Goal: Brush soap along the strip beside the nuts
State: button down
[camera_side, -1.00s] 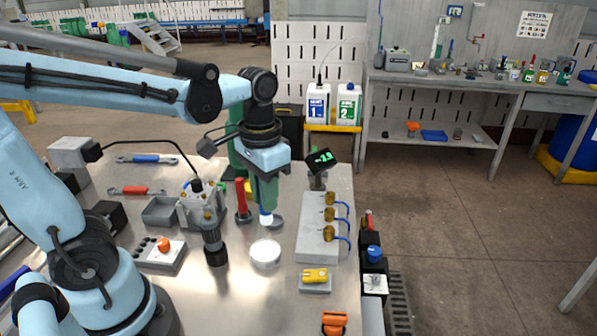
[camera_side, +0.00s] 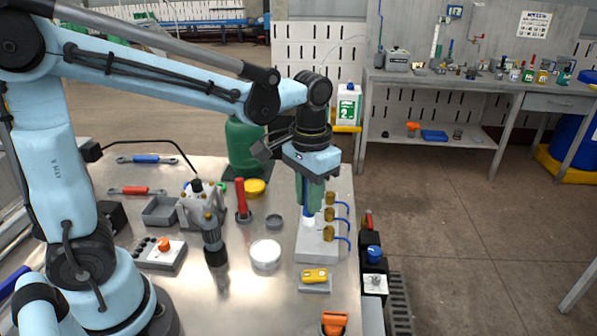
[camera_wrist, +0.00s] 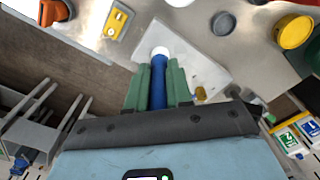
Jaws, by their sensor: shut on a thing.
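My gripper (camera_side: 309,195) has green fingers shut on a blue brush with a white tip (camera_side: 309,220). The brush points down over the grey block (camera_side: 315,250), left of the brass nuts. In the wrist view, the brush (camera_wrist: 158,88) stands between the fingers and its white tip (camera_wrist: 160,52) shows over the pale block (camera_wrist: 198,60). I cannot tell whether the tip touches the surface. Several brass nuts (camera_side: 328,233) stand in a row on the block, with blue curved tubes on their right. A round dish with white contents (camera_side: 265,250) stands left of the block.
A yellow device (camera_side: 315,276) lies in front of the block, and an orange object (camera_side: 334,322) is at the front edge. A red-handled upright tool (camera_side: 242,198), a small grey round holder (camera_side: 274,222) and a yellow lid (camera_side: 255,187) stand to the left.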

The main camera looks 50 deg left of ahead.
aim_at(309, 218)
jog(key=shift+f, duration=2.75)
jog(key=shift+w+a+r, duration=0.35)
jog(key=shift+w+a, duration=0.5)
jog(key=shift+w+a+r, duration=0.3)
jog(key=shift+w+a, duration=0.5)
jog(key=shift+a, duration=0.05)
jog(key=shift+w+a, duration=3.8)
jog(key=shift+s+d, duration=5.4)
jog(key=shift+s, duration=0.05)
jog(key=shift+s+d+r, duration=0.1)
jog(key=shift+r, duration=0.1)
jog(key=shift+f, duration=0.15)
jog(key=shift+r, duration=3.2)
jog(key=shift+f, duration=0.1)
